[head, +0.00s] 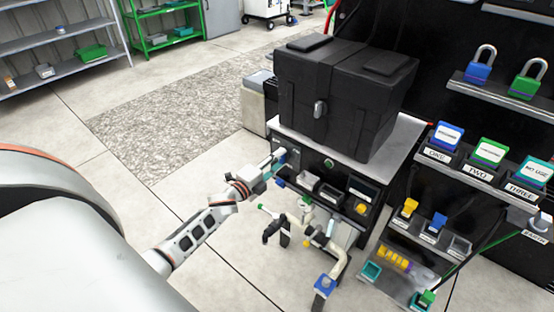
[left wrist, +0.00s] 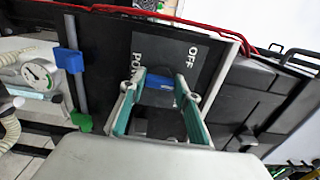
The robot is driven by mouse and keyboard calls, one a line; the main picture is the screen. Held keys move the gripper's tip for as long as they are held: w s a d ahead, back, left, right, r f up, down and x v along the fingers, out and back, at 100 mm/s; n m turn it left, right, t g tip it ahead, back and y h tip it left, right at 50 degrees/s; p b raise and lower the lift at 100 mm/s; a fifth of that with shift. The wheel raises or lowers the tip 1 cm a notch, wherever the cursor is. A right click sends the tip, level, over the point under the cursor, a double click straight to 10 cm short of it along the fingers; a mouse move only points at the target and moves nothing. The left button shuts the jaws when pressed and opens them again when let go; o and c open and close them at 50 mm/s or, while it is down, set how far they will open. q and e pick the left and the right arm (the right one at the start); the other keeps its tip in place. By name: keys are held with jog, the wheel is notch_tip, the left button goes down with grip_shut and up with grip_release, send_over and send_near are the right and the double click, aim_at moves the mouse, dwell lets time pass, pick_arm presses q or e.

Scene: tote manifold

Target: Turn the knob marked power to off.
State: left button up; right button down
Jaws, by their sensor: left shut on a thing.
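The power panel (left wrist: 165,45) is a dark plate with white lettering. "OFF" shows at its upper right and "PO..." at its left, the rest of that word being hidden by a finger. My left gripper (left wrist: 163,92) reaches the panel, its two teal-padded fingers on either side of a knob with a blue part (left wrist: 185,94). The gripper is shut on this knob. The knob's exact pointing direction is hard to tell. In the head view my left gripper (head: 275,161) is at the upper left of the cabinet front, where the knob is hidden. My right gripper is not in view.
A black case (head: 345,95) stands on the cabinet top. White pipes with a blue-handled valve (head: 324,284) stand in front of the cabinet. A gauge (left wrist: 38,74) and red cables (left wrist: 215,30) are near the panel. Labelled bins and padlocks (head: 480,65) are at right. Floor at left is clear.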

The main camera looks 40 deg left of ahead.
pick_arm(q)
jog(key=n+p, duration=0.2)
jog(key=n, duration=0.6)
jog(key=shift+p, duration=0.3)
jog(key=shift+f+n, duration=0.1)
jog(key=shift+n, duration=0.6)
